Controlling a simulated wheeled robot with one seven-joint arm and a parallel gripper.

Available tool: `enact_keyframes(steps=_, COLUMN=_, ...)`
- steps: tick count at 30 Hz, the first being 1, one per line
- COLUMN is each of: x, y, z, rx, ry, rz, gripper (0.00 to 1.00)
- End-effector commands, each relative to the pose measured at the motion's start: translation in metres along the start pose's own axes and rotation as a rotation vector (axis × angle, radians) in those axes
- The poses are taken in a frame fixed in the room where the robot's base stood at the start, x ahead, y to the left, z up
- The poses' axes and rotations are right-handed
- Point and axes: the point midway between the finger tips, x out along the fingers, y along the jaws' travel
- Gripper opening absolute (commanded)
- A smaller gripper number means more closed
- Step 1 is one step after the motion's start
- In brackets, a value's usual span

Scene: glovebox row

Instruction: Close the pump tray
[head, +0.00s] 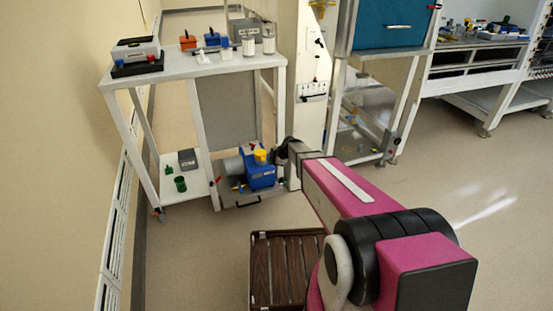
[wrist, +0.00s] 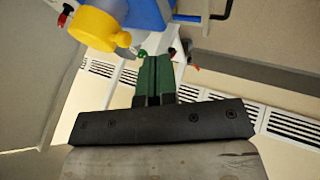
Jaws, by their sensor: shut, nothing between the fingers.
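The pump tray (head: 230,200) is a low grey tray at the bottom of the white bench, with a dark handle (head: 246,204) on its front. It appears pulled out. A blue pump (head: 260,176) with a yellow cap (head: 260,156) sits on it. The wrist view shows the yellow cap (wrist: 95,28) at upper left and the blue pump body (wrist: 147,13) at the top. A dark handle bar (wrist: 224,10) shows at upper right. My gripper (wrist: 155,80) has green fingers, shut together and empty. In the head view my arm's end is beside the pump's right side; the fingertips are hard to make out.
The white bench (head: 190,66) carries boxes and bottles. Its lower shelf (head: 173,193) holds a grey box (head: 188,159) and a green cup (head: 180,184). A brown slatted crate (head: 284,270) stands on the floor in front. Open floor lies to the right.

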Motion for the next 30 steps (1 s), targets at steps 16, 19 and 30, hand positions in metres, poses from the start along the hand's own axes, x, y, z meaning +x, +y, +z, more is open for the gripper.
enact_keyframes(steps=16, x=0.047, y=0.035, z=0.001, rx=0.000, ry=0.000, rz=0.000, gripper=0.00)
enact_keyframes(steps=19, x=0.046, y=0.035, z=0.001, rx=0.000, ry=0.000, rz=0.000, gripper=0.00)
enact_keyframes(steps=30, x=0.059, y=0.059, z=0.003, rx=-0.001, ry=0.000, rz=0.001, gripper=0.00)
